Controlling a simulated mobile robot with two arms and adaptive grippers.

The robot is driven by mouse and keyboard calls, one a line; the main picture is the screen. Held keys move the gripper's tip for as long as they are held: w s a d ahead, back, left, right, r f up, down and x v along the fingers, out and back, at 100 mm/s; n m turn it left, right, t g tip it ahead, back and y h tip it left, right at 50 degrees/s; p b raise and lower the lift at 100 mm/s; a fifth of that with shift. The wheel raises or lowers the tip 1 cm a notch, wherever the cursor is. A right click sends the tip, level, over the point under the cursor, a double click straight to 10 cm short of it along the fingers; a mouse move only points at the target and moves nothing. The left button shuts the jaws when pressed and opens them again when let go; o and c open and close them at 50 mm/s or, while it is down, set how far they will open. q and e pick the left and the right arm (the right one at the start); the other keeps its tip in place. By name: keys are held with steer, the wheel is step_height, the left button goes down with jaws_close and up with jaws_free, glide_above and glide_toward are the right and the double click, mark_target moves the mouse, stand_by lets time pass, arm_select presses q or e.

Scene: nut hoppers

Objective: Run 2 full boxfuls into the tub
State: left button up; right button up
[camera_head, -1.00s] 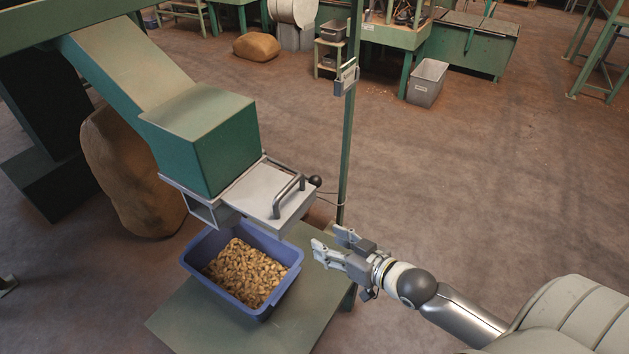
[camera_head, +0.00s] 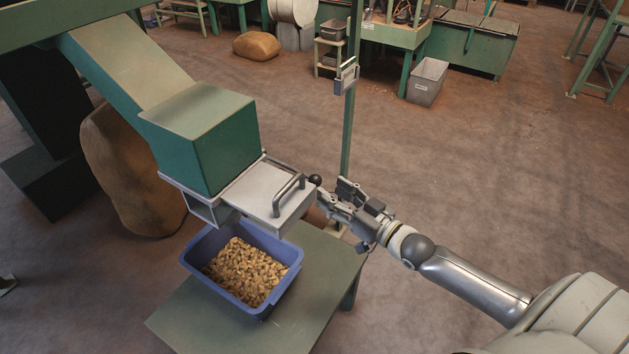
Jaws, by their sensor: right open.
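The blue tub (camera_head: 272,298) stands on a green table under the chute's mouth and holds a layer of nuts (camera_head: 245,272). Above it, the green hopper chute (camera_head: 205,140) ends in a grey metal slide box (camera_head: 262,195) with a bar handle (camera_head: 289,195) on top. A black ball knob (camera_head: 315,180) shows at the box's far right side. My right gripper (camera_head: 328,197) is open, just right of the box and close to the knob. I cannot tell whether it touches the knob. My left gripper is not in view.
The green table (camera_head: 325,265) has bare room right of and in front of the tub. A green post (camera_head: 348,130) carrying a small counter-like device (camera_head: 346,77) rises behind my right gripper. A full sack (camera_head: 130,175) stands at left. A grey bin (camera_head: 426,82) stands farther back on open floor.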

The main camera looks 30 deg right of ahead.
mark_target(314, 178)
steer(key=shift+x, duration=3.5)
steer(key=shift+a, duration=0.1)
jaws_close()
